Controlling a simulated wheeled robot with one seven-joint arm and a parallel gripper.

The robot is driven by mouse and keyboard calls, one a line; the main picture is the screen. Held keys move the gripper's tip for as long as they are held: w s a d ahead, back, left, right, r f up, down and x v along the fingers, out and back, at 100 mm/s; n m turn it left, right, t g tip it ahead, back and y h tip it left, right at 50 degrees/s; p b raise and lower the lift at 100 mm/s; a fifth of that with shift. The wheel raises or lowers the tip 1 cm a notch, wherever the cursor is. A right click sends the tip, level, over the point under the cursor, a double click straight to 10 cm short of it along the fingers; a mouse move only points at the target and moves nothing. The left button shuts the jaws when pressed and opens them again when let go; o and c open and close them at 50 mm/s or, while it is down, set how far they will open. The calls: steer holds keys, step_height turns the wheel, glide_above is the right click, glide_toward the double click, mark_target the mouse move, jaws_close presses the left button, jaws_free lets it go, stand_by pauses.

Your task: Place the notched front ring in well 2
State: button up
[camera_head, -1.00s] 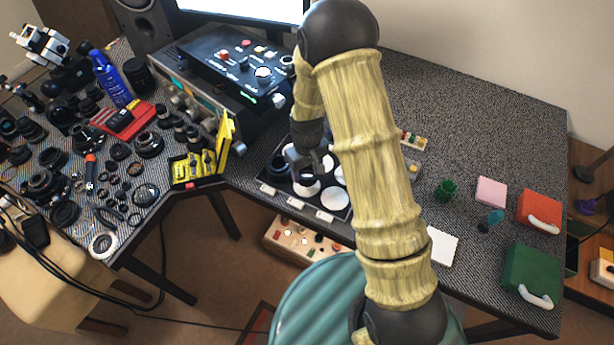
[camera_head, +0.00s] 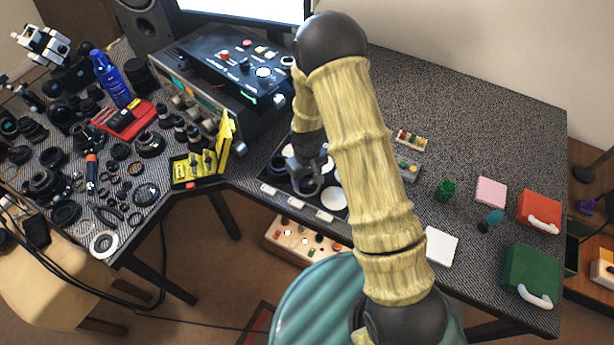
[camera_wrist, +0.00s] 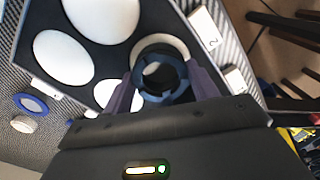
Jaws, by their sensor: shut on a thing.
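My gripper (camera_wrist: 163,88) is shut on the notched front ring (camera_wrist: 150,96), a dark blue-black ring with notches in its rim. In the wrist view the ring lies in front of a round well with a white floor (camera_wrist: 176,46), next to the label marked 2 (camera_wrist: 205,28). The ring covers much of that well; I cannot tell whether it touches the tray. In the head view my gripper (camera_head: 308,172) is over the black well tray (camera_head: 268,178), and the ring shows as a dark round shape under it.
The tray has other white-floored wells (camera_wrist: 63,57) and white labels along its front edge. An open yellow case (camera_head: 200,168) stands to the left of the tray. A control box (camera_head: 240,68) is behind it. A white square (camera_head: 441,246) lies to the right.

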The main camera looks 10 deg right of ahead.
steer(key=o, duration=1.4)
step_height(320, 180, up, 12)
steer(key=shift+r+b, duration=0.15)
steer(key=shift+b, duration=0.2)
steer(key=s+d+r+m+t, duration=0.1)
steer(key=s+d+r+m, duration=0.1)
steer(key=s+d+r, duration=0.1)
steer(key=s+d+r+m, duration=0.1)
steer(key=s+d+r, duration=0.2)
steer(key=s, duration=0.3)
steer(key=s+d+r+m+t, duration=0.1)
steer(key=s+d+r+m, duration=0.1)
steer(key=s+d+r, duration=0.2)
steer(key=shift+s+r+m+t, duration=0.15)
steer(key=shift+s+m+t, duration=0.15)
steer(key=shift+s, duration=0.4)
